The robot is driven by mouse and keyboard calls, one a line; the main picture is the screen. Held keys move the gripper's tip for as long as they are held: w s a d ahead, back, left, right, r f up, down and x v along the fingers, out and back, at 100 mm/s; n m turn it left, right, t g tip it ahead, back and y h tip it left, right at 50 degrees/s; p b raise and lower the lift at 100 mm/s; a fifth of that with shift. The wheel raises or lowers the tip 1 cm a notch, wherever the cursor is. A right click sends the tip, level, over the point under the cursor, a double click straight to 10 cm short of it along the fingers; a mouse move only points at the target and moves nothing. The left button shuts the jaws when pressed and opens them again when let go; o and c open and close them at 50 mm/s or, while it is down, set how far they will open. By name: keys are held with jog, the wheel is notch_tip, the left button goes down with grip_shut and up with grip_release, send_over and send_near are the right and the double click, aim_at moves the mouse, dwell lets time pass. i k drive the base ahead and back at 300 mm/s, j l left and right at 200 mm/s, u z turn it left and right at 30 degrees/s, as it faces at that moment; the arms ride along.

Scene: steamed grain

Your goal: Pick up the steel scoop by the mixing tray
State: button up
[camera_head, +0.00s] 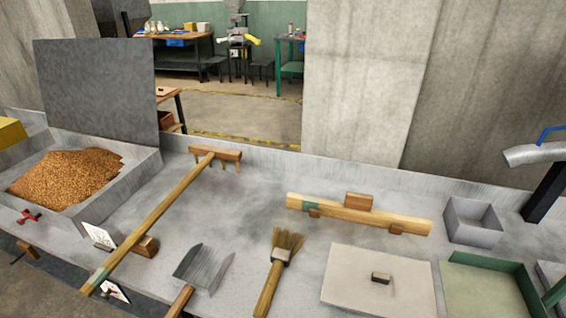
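The steel scoop (204,267) lies on the grey worktop at the lower middle-left. Its grey metal pan faces away and its wooden handle (181,301) runs down past the bottom edge of the picture, so the handle's end is cut off. A grey tray (141,166) holding a heap of brown grain (69,178) stands at the left, with an upright dark panel behind it. I cannot tell for sure whether this is the mixing tray. My gripper is not in view.
A long-handled wooden rake (160,212) slants close left of the scoop. A brush (279,263) lies to its right. Beyond are a pale lidded board (379,296), a green-rimmed tray (484,263), a grey box (472,222) and a wooden bar (372,219).

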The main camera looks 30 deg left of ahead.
aim_at(200, 271)
jog(key=u, duration=1.8)
